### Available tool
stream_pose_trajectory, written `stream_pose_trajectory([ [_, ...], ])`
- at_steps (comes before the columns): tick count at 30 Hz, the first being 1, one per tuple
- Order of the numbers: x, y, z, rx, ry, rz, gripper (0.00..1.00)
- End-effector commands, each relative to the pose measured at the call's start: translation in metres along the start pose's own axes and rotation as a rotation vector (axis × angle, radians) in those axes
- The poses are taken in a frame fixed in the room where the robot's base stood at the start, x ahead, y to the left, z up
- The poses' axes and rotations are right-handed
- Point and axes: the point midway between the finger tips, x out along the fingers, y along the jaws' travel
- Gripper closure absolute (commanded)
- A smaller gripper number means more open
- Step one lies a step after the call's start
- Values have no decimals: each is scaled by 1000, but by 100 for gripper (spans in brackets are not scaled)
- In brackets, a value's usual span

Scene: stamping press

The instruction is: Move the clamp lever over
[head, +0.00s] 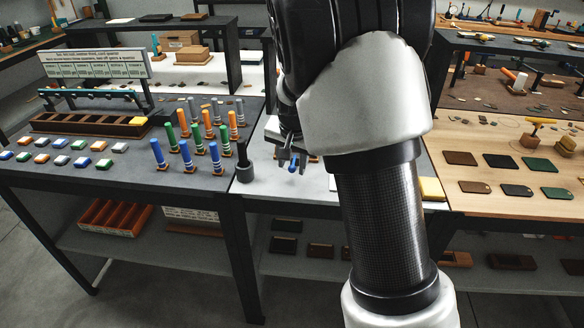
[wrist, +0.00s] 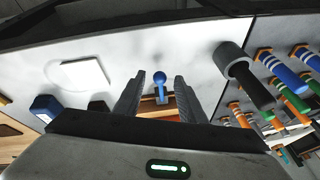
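The clamp lever (wrist: 160,79) shows in the wrist view as a short blue stick with a round knob. It stands above an orange-brown base (wrist: 156,106) and lies between my gripper's fingers, with a gap on both sides. In the head view a small blue bit of the lever (head: 292,167) shows at the fingertips. My gripper (wrist: 158,84) is open and empty, its two dark ridged fingers spread around the lever. In the head view my gripper (head: 292,158) is low over the light worktop, and my arm hides much of the area to its right.
A grey cylinder with a dark handle (head: 244,170) stands left of my gripper in the head view. Several blue, green and orange upright handles (head: 198,140) stand farther left. A white square (wrist: 82,75) and a blue block (wrist: 45,106) lie left in the wrist view.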

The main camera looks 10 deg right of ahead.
Motion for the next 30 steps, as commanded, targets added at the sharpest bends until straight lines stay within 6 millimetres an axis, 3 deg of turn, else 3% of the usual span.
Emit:
stream_pose_trajectory([
  [1, -17, -1, -2, 0, 3, -4, 63],
  [9, -83, -1, -1, 0, 2, -4, 63],
  [15, -119, -1, 0, 0, 1, -3, 63],
  [21, -135, 0, 0, 0, 1, -1, 63],
  [30, -137, 0, 0, 0, 0, 1, 63],
])
